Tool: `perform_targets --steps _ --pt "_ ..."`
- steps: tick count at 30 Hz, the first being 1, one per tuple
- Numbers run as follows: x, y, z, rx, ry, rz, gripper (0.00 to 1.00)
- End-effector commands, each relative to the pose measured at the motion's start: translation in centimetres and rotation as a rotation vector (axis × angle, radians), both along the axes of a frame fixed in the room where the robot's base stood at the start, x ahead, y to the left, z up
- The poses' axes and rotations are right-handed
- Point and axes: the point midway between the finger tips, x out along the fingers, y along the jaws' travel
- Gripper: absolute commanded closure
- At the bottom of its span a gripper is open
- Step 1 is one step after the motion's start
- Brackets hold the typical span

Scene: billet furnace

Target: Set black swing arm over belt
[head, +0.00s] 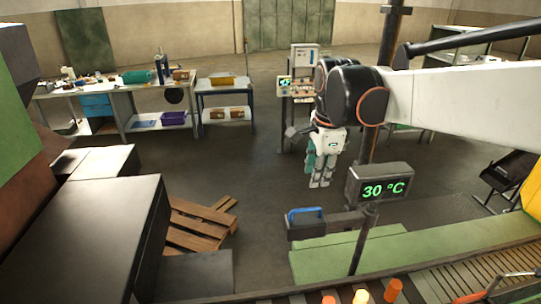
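A black swing arm (338,226) juts left from a thin post, below a display box. A blue handle (305,213) sits on top of its left end. The belt (475,286), with dark slats, runs along the lower right; the swing arm points away from it. Glowing orange billets (393,290) stand along the bottom edge. My gripper (320,184), with teal and grey fingers, hangs pointing down, above the blue handle in the picture and apart from it. I see nothing in its fingers; their gap is too small to judge.
The display box (381,184) reads 30 °C. A green plinth (340,258) lies behind the belt. Dark blocks (85,235) fill the left, with a wooden pallet (195,223) beside them. Workbenches (125,95) stand at the back. The floor between is clear.

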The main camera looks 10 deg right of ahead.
Motion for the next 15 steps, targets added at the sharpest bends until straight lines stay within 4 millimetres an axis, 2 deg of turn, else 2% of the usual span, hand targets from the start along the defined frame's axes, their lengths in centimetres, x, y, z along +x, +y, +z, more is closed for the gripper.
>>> perform_targets --steps 5,15 --pt "0.5 0.0 -2.3 0.0 0.0 0.0 0.69" --pt "1.8 0.0 -8.8 0.0 0.0 0.001 0.69"
